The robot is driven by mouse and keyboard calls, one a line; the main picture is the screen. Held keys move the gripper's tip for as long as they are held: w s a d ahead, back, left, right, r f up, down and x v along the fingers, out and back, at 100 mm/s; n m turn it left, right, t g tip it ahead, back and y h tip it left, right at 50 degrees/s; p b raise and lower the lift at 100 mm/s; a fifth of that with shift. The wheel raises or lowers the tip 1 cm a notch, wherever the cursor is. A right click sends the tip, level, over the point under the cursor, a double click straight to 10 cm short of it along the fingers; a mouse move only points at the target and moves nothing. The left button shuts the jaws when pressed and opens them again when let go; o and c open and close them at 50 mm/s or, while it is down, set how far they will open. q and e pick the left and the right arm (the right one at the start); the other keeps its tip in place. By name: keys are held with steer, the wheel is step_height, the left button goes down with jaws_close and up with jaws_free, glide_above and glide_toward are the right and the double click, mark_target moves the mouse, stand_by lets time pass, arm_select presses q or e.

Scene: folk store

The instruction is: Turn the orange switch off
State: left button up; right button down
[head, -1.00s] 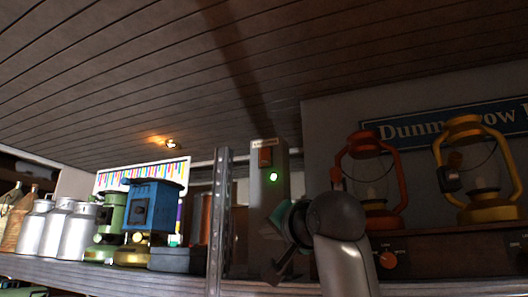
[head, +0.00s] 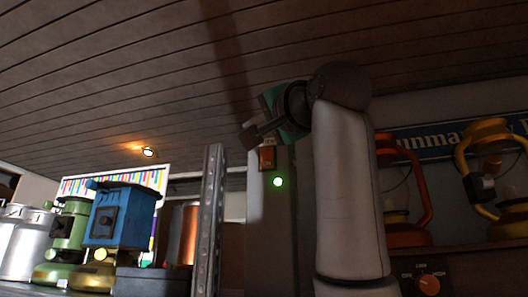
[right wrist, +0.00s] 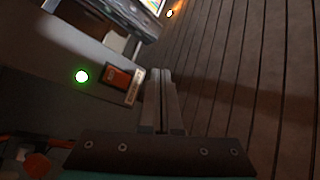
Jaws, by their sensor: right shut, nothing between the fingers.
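The orange switch (head: 267,158) is a small rocker on the front of an upright grey box, with a lit green lamp (head: 278,182) just below it. In the right wrist view the switch (right wrist: 117,79) lies left of the fingers, with a pale label beside it and the green lamp (right wrist: 82,76) further left. My right gripper (head: 247,138) is raised to the top of the box, just above and left of the switch in the head view. Its fingers (right wrist: 160,75) are shut and empty. I cannot tell whether they touch the box. My left gripper is not in view.
A metal shelf post (head: 208,220) stands left of the box, with a blue grinder (head: 120,215) and a green one (head: 68,230) beyond it. A red lantern (head: 405,235) and a yellow lantern (head: 480,190) stand at right. An orange knob (head: 428,284) sits below them.

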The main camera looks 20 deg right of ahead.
mark_target(267, 158)
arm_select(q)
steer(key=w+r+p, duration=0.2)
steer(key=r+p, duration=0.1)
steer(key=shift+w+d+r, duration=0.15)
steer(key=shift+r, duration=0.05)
arm_select(e)
steer(key=w+d, duration=0.1)
steer(key=w, duration=0.1)
steer(key=w+d, duration=0.2)
steer(key=w, duration=0.1)
steer(key=w+d+r, duration=0.1)
steer(key=w+d, duration=0.1)
steer(key=shift+w, duration=0.3)
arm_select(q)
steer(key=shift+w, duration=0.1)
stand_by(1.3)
arm_select(e)
steer(key=shift+w+d+r, duration=0.1)
steer(key=shift+w+d, duration=0.15)
steer(key=shift+w, duration=0.05)
